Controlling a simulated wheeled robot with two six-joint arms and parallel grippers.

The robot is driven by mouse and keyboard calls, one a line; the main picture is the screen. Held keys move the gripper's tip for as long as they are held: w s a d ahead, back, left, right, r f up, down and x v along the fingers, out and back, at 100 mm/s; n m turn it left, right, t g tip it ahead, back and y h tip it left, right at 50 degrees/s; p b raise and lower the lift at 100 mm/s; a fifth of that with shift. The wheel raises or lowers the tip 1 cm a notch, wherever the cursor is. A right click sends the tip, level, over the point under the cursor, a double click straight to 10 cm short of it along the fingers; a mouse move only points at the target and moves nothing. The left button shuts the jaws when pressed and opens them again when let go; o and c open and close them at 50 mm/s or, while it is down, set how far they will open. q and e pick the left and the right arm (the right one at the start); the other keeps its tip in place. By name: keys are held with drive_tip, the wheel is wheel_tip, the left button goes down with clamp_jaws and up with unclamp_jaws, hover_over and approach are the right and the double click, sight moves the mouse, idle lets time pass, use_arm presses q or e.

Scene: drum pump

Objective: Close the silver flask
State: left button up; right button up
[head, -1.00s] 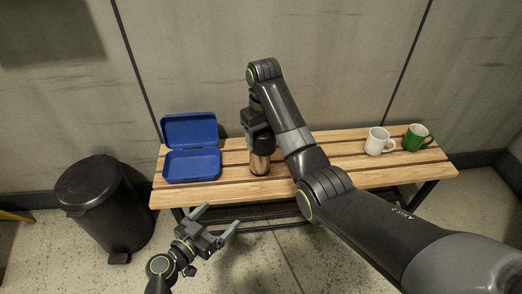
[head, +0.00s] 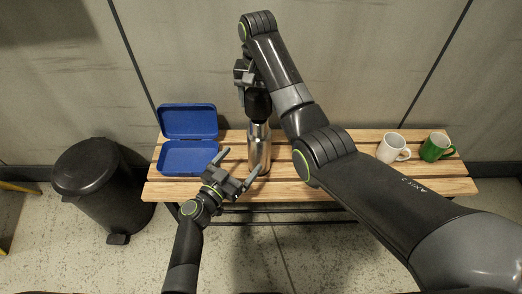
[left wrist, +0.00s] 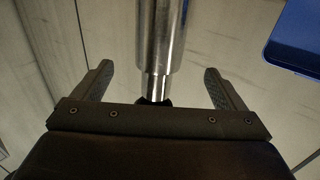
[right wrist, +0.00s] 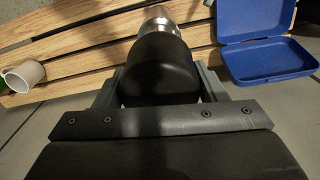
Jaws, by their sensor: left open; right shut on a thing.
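The silver flask (head: 259,150) stands upright on the bench, right of the blue lunch box. My right gripper (head: 254,88) is above it, shut on a black cap (head: 258,104). In the right wrist view the cap (right wrist: 160,72) sits between the fingers with the flask (right wrist: 168,22) beyond it. The cap lines up with the flask's top; I cannot tell whether they touch. My left gripper (head: 240,164) is open, low beside the flask.
The open blue lunch box (head: 190,155) is on the bench left of the flask. A white mug (head: 391,148) and a green mug (head: 436,147) stand at the bench's right end. A black bin (head: 95,190) is on the floor at left.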

use_arm(q)
drive_tip(key=x, duration=1.2)
drive_tip(key=c, duration=1.5)
drive_tip(key=shift+o, duration=0.2)
use_arm(e)
hover_over(259, 133)
drive_tip(key=w, duration=0.3)
drive_tip(key=shift+f, duration=2.5)
drive_tip(key=shift+f, duration=0.1)
drive_tip(key=shift+f, duration=0.8)
drive_tip(key=shift+f, duration=0.55)
